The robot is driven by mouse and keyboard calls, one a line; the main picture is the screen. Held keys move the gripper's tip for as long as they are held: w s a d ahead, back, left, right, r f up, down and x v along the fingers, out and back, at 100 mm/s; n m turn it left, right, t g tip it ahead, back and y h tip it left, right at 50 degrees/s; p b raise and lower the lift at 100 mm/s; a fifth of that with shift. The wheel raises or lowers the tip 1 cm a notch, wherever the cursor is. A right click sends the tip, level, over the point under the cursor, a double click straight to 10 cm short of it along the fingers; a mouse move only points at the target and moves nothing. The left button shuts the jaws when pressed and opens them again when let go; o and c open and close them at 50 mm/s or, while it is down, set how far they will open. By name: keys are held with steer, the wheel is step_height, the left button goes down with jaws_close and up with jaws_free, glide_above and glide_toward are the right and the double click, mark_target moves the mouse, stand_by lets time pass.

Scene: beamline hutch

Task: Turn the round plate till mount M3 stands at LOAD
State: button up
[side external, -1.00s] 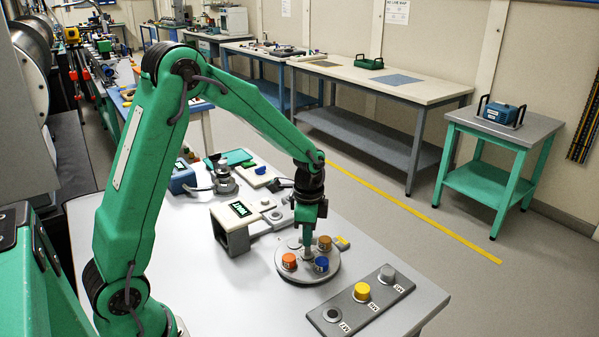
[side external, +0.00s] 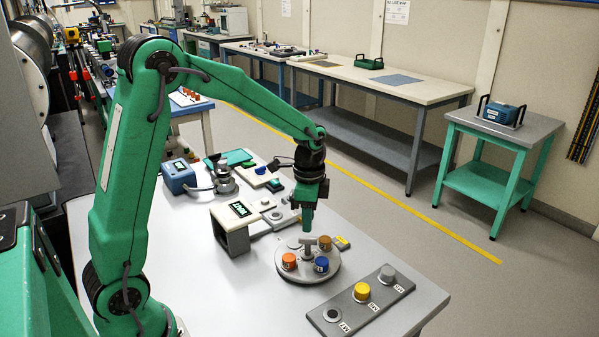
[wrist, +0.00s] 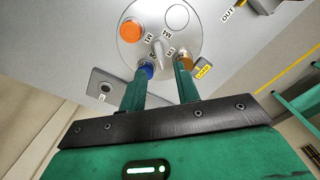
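The round plate (side external: 297,277) lies flat on the table. A grey handle (side external: 308,244) stands at its centre. It carries an orange mount (side external: 289,261), a blue mount (side external: 321,264) and a gold mount (side external: 325,243). In the wrist view the gold mount (wrist: 184,61) sits by the mark that reads as M3, roughly in line with the yellow LOAD label (wrist: 204,71). The place at M4 (wrist: 177,17) looks empty. My gripper (side external: 307,226) is above the handle and clear of it. Its fingers (wrist: 161,76) are apart with nothing between them, partly covering the blue and gold mounts.
A grey strip (side external: 362,299) with a yellow knob (side external: 361,292) and a grey knob (side external: 387,273) lies in front right of the plate. A box with a green display (side external: 238,228) stands to the left. An OUT label (wrist: 228,14) is beside the plate.

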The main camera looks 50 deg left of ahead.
mark_target(307, 239)
steer(key=shift+r, duration=1.3)
steer(key=s+d+r+n+t, duration=0.2)
steer(key=s+r+n, duration=0.2)
steer(key=s, duration=0.5)
steer(key=s+d+r+n+t, duration=0.2)
steer(key=s+r+n, duration=0.3)
steer(key=s, duration=0.5)
steer(key=shift+d+r+t, duration=0.25)
steer(key=shift+r+t, duration=0.35)
steer(key=shift+t, duration=0.2)
